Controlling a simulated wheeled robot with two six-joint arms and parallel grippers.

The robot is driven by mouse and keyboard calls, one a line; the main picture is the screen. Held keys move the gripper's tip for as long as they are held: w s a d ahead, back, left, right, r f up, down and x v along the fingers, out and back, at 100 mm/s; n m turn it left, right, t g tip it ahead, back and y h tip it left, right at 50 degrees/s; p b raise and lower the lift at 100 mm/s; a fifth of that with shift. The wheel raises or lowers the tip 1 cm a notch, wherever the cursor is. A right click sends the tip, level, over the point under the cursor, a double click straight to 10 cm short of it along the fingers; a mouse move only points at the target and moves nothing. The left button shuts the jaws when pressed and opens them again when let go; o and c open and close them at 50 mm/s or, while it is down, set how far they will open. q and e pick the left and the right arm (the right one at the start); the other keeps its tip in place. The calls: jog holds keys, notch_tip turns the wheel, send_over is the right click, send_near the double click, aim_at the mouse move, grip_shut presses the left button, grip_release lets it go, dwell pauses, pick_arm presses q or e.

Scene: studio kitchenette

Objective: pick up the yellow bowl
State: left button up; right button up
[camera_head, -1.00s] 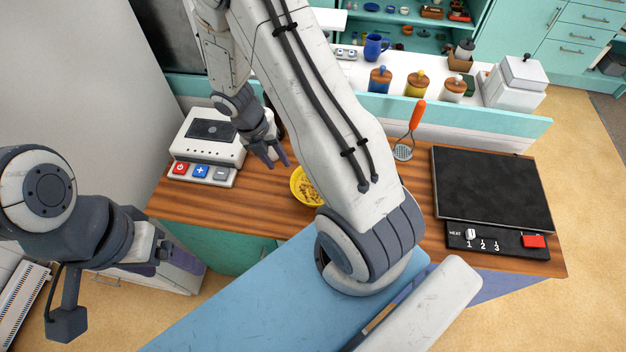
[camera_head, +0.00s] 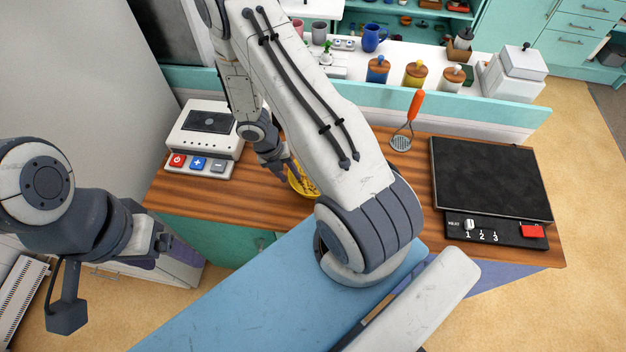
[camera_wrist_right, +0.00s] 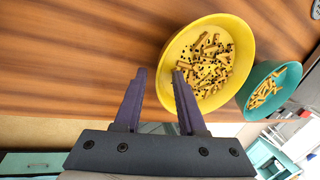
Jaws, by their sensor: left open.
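The yellow bowl (camera_head: 311,192) stands on the wooden counter, partly hidden behind my right arm. In the right wrist view the yellow bowl (camera_wrist_right: 240,42) holds tan sticks and small dark bits. My right gripper (camera_head: 292,176) is at the bowl's left side in the head view. In the wrist view my right gripper (camera_wrist_right: 160,72) is open, with one fingertip overlapping the bowl and the other outside it. The rim shows between the fingers; I cannot tell whether they touch it. My left gripper (camera_head: 170,250) is open and empty, away from the bowl at the lower left.
A teal bowl (camera_wrist_right: 289,82) with tan pieces sits close beside the yellow bowl. A white appliance with buttons (camera_head: 203,135) stands left on the counter (camera_head: 235,200). A black hotplate (camera_head: 490,178) is at the right, and an orange-handled utensil (camera_head: 415,105) is at the back.

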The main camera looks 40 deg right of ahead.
grip_shut()
jog(key=shift+r, duration=0.1)
dwell(1.2)
